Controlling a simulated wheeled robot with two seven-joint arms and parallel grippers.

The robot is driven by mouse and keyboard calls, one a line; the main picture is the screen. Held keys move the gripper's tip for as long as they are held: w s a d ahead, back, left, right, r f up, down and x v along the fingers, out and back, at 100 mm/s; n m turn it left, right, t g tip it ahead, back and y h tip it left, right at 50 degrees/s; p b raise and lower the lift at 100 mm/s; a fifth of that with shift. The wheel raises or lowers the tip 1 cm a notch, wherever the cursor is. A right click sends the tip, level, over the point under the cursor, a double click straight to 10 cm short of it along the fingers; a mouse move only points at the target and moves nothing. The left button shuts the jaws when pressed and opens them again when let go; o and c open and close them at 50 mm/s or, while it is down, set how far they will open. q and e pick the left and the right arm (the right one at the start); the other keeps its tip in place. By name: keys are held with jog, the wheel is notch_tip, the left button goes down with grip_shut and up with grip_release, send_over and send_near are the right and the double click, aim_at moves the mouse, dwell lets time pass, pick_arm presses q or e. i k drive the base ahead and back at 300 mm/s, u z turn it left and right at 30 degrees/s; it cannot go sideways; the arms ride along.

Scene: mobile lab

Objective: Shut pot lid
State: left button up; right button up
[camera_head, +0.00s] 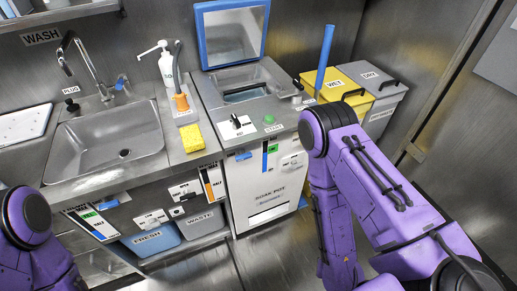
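The soak pot (262,190) is a light grey cabinet labelled SOAK POT, standing right of the sink. Its lid (205,34), a panel with a blue frame, stands raised at the back of the pot. The pot's opening (243,90) shows uncovered below the lid, with dark contents or a dark inside. Neither gripper is in view. Part of my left arm shows at the lower left corner. My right arm fills the right side and bends downward in front of the bins, with its far end out of sight.
A steel sink (107,143) with a tap, a white pump bottle (167,67) and a yellow sponge (192,138) lie to the left. Yellow WET (337,83) and grey DRY (372,73) bins stand right, with a blue rod (325,55) upright nearby. Open floor lies in front.

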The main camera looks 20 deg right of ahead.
aim_at(229, 32)
jog(key=u, duration=3.45)
jog(key=k, duration=1.6)
jog(key=z, duration=1.45)
